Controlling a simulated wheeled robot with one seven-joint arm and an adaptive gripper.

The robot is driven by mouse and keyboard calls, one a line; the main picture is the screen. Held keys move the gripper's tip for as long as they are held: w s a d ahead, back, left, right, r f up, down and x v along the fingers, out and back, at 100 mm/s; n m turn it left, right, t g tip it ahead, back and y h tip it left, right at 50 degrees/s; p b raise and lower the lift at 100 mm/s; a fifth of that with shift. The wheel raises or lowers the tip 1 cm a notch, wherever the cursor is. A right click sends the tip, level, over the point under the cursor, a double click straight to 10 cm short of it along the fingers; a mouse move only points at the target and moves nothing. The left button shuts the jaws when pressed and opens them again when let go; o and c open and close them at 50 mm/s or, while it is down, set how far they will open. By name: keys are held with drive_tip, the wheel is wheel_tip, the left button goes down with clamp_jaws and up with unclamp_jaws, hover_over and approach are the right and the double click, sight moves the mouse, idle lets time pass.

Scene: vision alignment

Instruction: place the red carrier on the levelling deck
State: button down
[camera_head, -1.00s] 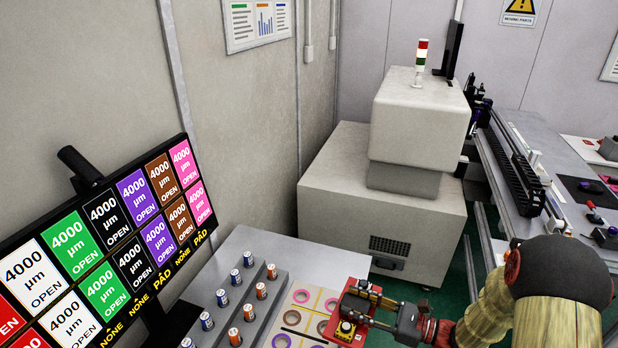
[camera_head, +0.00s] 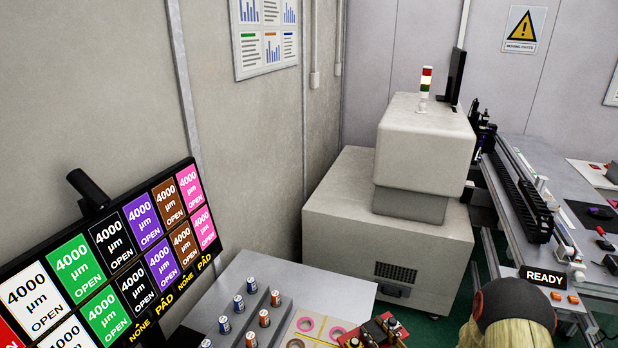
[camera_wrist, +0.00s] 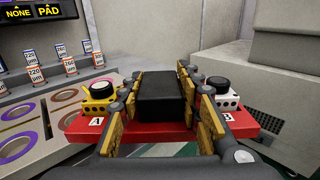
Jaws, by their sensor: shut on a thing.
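The red carrier (camera_wrist: 72,127) is in my gripper (camera_wrist: 160,88), whose two gold-padded fingers are shut on its black central block (camera_wrist: 162,97). In the wrist view, its left end, marked A, bears a yellow block (camera_wrist: 99,97) with a black knob. Its right end bears a white block (camera_wrist: 221,101) with a black knob. In the head view, the carrier (camera_head: 378,330) shows at the bottom edge, partly cut off, beside the ringed panel; contact below it cannot be seen. I cannot tell which surface is the levelling deck.
A grey bench holds rows of small cans (camera_head: 251,285) and a panel with coloured rings (camera_head: 306,324). A display (camera_head: 105,262) stands at left, a large grey machine (camera_head: 390,240) behind. At right is a worktable with a rail and a READY sign (camera_head: 543,277).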

sight(373, 322)
drive_tip(key=shift+w+d+r+m+t+h, duration=0.1)
drive_tip(key=shift+w+d+m+t+h, duration=0.2)
drive_tip(key=shift+d+h, duration=0.25)
drive_tip(key=shift+w+d+m+t+h, duration=0.1)
drive_tip(key=shift+d+m+t+h, duration=0.1)
drive_tip(key=shift+d+m+h, duration=0.25)
drive_tip(key=shift+m+h, duration=0.35)
drive_tip(key=shift+h, duration=0.25)
drive_tip(key=r, duration=0.3)
drive_tip(key=w+r, duration=0.1)
drive_tip(key=shift+d+r, duration=0.2)
drive_tip(key=shift+d, duration=0.1)
drive_tip(key=a+r, duration=0.3)
drive_tip(key=r, duration=0.6)
drive_tip(key=shift+w+r, duration=0.35)
drive_tip(key=shift+w, duration=0.05)
drive_tip(key=shift+f, duration=0.1)
